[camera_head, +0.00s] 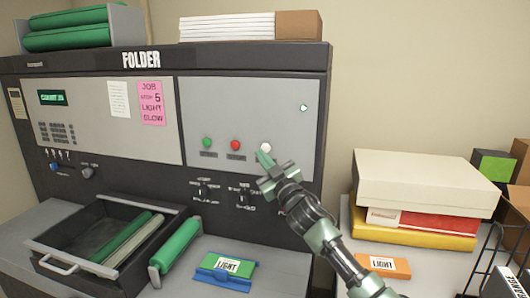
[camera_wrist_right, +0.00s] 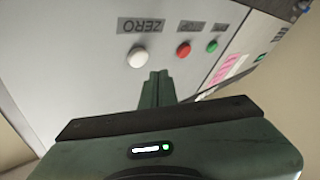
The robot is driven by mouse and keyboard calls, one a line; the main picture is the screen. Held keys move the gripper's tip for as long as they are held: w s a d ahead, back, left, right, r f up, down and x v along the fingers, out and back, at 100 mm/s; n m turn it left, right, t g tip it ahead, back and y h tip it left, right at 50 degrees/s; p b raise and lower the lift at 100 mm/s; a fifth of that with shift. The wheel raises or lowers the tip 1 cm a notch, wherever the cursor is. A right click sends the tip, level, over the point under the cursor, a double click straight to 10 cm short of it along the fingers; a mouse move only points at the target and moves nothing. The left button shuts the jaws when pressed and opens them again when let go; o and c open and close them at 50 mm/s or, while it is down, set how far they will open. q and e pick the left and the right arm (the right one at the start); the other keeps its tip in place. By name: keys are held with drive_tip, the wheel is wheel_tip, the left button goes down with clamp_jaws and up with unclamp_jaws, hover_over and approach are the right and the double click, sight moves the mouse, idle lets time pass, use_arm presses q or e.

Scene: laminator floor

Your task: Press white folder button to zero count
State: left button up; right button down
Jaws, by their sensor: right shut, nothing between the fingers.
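The folder machine (camera_head: 255,85) has a grey panel with a white button (camera_head: 266,146) at the right of a row of three. The wrist view shows this white button (camera_wrist_right: 137,57) beside a label that reads ZERO (camera_wrist_right: 141,25). My right gripper (camera_head: 263,158) is shut and empty, its tip just below the white button in the head view. In the wrist view the closed fingers (camera_wrist_right: 156,82) are beside the button, not over it. I cannot tell how far the tip is from the panel. A green count display (camera_head: 52,97) is lit; its digits are hard to read.
A green button (camera_head: 207,142) and a red button (camera_head: 235,145) sit left of the white one. Small switches (camera_head: 241,195) are below. An open tray (camera_head: 65,261) with green rolls is at lower left. Stacked boxes (camera_head: 420,180) stand on the right.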

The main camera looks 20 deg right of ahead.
drive_tip(key=shift+w+d, duration=0.35)
drive_tip(key=shift+w, duration=0.15)
drive_tip(key=shift+w+d+r, duration=0.1)
drive_tip(key=shift+w, duration=0.05)
idle(1.7)
drive_tip(key=shift+w+d, duration=0.1)
drive_tip(key=shift+w, duration=0.1)
drive_tip(key=shift+w+d, duration=0.3)
drive_tip(key=shift+w, duration=0.05)
idle(0.8)
drive_tip(key=shift+a, duration=0.1)
drive_tip(key=shift+s+a, duration=0.4)
drive_tip(key=shift+s, duration=0.35)
